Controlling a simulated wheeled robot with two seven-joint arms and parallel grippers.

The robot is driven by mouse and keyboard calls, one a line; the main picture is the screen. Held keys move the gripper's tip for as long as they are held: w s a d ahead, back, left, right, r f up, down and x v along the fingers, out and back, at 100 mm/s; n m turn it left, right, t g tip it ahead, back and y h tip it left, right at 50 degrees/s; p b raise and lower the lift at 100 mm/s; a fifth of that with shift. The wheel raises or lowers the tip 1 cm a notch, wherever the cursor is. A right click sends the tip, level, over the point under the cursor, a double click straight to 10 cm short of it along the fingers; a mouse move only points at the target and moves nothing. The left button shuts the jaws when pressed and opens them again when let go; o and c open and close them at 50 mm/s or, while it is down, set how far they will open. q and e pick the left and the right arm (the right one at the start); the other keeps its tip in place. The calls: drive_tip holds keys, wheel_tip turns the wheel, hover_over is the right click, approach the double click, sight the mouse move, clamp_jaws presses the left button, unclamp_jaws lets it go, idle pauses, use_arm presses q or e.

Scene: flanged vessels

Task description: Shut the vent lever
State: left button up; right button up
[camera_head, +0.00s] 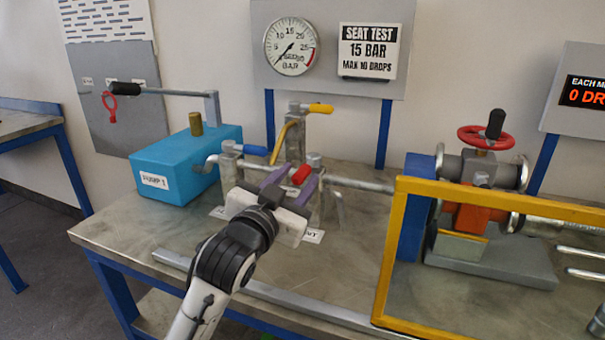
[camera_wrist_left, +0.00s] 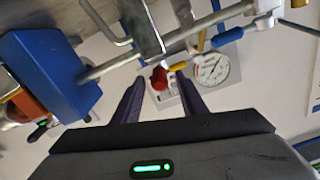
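The vent lever has a red grip (camera_head: 301,175) on a grey metal valve in the middle of the bench. A white label (camera_head: 313,236), partly hidden by my gripper, lies at its foot. My left gripper (camera_head: 289,180) is open at the valve, its two purple fingers apart with the red grip between or just beyond their tips. In the left wrist view the red grip (camera_wrist_left: 159,78) shows between the fingertips, with a gap to each finger. I cannot tell whether either finger touches it. My right gripper is not in view.
A blue-handled lever (camera_head: 252,150) and a yellow-handled valve (camera_head: 318,108) stand close by. A blue pump box (camera_head: 182,165) is at the left. A yellow frame (camera_head: 388,250) stands right, before a vessel with a red handwheel (camera_head: 486,137). A gauge (camera_head: 291,46) hangs behind.

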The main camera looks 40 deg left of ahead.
sight(305, 170)
use_arm(q)
drive_tip(key=shift+x, duration=1.5)
clamp_jaws()
